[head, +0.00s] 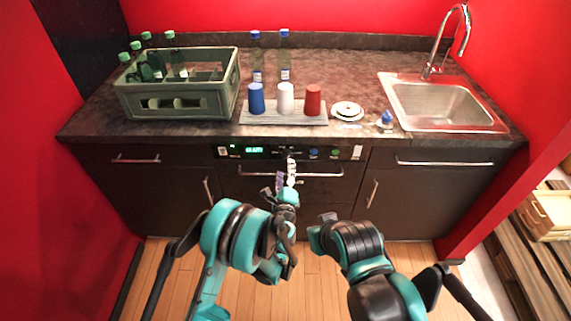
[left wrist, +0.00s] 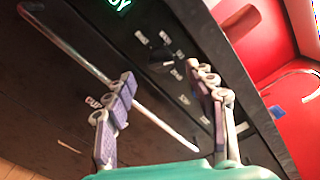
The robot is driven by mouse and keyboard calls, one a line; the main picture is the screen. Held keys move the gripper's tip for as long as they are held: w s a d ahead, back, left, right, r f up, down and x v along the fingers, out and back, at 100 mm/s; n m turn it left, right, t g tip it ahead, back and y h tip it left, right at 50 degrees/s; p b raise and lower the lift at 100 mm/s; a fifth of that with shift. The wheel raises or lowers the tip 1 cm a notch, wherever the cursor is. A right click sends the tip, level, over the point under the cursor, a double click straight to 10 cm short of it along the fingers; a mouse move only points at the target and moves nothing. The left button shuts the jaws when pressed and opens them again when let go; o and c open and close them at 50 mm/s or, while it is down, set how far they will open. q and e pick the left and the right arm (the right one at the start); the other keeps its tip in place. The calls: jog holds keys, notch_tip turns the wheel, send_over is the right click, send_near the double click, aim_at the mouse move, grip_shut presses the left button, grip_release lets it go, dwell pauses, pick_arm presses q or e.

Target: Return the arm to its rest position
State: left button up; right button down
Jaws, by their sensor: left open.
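My left gripper (head: 286,176) is in the middle of the head view, in front of the black control panel (head: 262,152) below the counter. In the left wrist view its two fingers (left wrist: 166,105) are spread apart with nothing between them. Behind them are the panel's dark face, with a knob (left wrist: 178,70), and a metal bar handle (left wrist: 85,62). I cannot tell whether a finger touches the panel. My right arm (head: 365,260) is folded low at the right of centre, and its gripper cannot be made out.
The counter holds a green crate (head: 180,103) of bottles, a tray (head: 262,117) with blue, white and red cups, small plates (head: 347,110) and a sink (head: 440,105). Cabinet handles stick out below. The wooden floor (head: 150,285) before the cabinets looks clear.

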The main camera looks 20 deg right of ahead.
pick_arm(q)
jog(key=shift+s+a, duration=0.15)
jog(key=shift+s, duration=0.4)
jog(key=w+a+r+n+g+y, duration=0.1)
jog(key=a+r+n+y, duration=0.2)
jog(key=a+r+n, duration=0.35)
jog(key=w+a+r+n+g+y, duration=0.1)
jog(key=a+r+n+y, duration=0.2)
jog(key=a, duration=0.7)
jog(key=s+a+r+n+g+y, duration=0.1)
jog(key=s+a+r+n+g, duration=0.35)
jog(key=a, duration=0.65)
jog(key=s+a+r+n, duration=0.1)
jog(key=s+a+n, duration=0.6)
jog(key=s, duration=0.4)
jog(key=s+f+n+g+h, duration=0.1)
jog(key=s+n+g, duration=0.1)
jog(key=s, duration=0.6)
jog(key=s+a+f+n+g+h, duration=0.1)
jog(key=s+n, duration=0.3)
jog(key=s, duration=0.4)
jog(key=shift+s+a+f+g, duration=0.15)
jog(key=shift+a+f+g, duration=0.25)
jog(key=shift+f, duration=0.4)
